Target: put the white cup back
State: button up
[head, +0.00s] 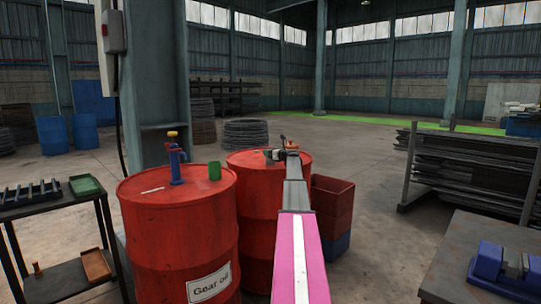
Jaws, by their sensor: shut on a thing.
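My gripper (274,155) is at the far end of my pink and grey arm, over the top of the rear red drum (262,198). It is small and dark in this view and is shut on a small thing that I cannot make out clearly. A pale patch shows at the jaws, and a small orange-brown piece stands just beside them. I cannot tell whether either is the white cup. No white cup shows clearly anywhere else. Whether the held thing touches the drum top cannot be told.
The front red drum (178,235) bears a green cup (214,171), a blue hand pump (177,165) and a thin white stick (152,190). A dark trolley (60,207) stands left. Red crates (333,205) stand behind my arm. A bench (460,265) with a blue vise (503,270) stands right.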

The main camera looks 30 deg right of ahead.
jog(key=shift+f, duration=0.4)
jog(key=shift+f, duration=0.1)
jog(key=o, duration=1)
jog(key=shift+s, duration=0.25)
jog(key=v, duration=1.1)
jog(key=shift+s+d, duration=0.1)
jog(key=shift+s, duration=0.15)
